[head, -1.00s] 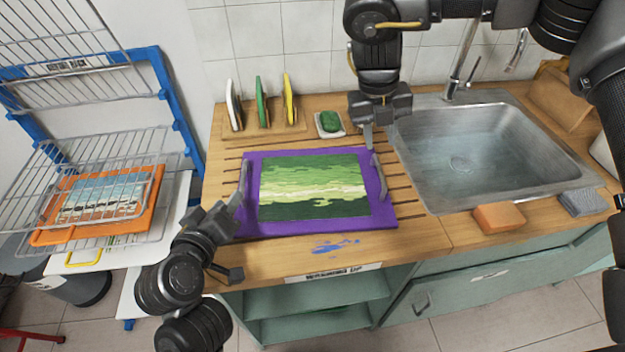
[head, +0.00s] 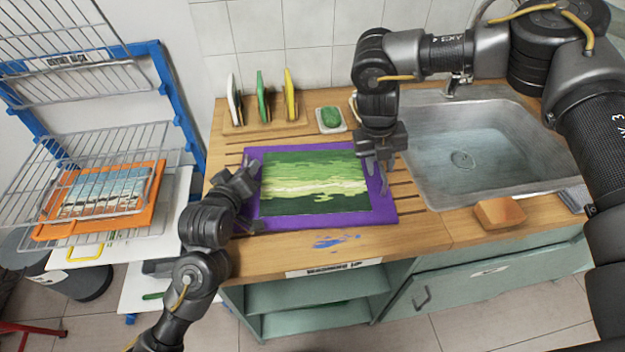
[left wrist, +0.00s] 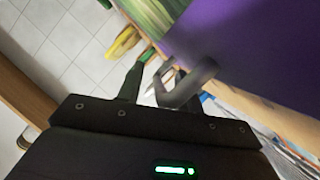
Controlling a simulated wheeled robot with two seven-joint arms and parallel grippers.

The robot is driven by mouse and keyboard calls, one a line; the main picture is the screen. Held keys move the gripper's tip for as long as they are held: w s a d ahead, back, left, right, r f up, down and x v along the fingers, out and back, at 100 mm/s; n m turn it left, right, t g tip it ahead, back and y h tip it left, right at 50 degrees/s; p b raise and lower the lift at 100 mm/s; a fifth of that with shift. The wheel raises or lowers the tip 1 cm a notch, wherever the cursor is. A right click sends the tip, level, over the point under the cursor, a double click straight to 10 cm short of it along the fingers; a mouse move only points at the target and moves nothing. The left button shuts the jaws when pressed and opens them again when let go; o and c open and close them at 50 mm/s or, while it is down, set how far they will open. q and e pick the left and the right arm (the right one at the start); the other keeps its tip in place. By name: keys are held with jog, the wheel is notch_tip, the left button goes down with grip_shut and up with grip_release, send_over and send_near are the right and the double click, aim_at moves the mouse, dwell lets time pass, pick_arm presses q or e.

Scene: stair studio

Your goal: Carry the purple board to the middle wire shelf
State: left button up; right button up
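The purple board (head: 300,223), with a green painted sheet (head: 315,185) on it, lies flat on the slatted wooden counter. It also fills the upper right of the left wrist view (left wrist: 250,50). My left gripper (head: 250,197) is at the board's left edge with its fingers apart, by the left handle, which it largely hides. My right gripper (head: 377,172) points down at the right edge, over the right handle; whether its fingers are closed on it is unclear. The wire rack at left has an upper shelf (head: 50,65) and a middle wire shelf (head: 90,150).
An orange board (head: 155,185) with a picture sits low in the rack, seen through the wires. The sink (head: 460,160) and an orange block (head: 498,213) are to the right. Upright boards (head: 262,98) and a green sponge (head: 330,117) stand behind. A grey bin (head: 80,285) is below the rack.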

pick_arm(q)
jog(key=shift+c, duration=0.5)
pick_arm(e)
jog(key=shift+c, duration=0.4)
pick_arm(q)
grip_shut()
pick_arm(e)
grip_shut()
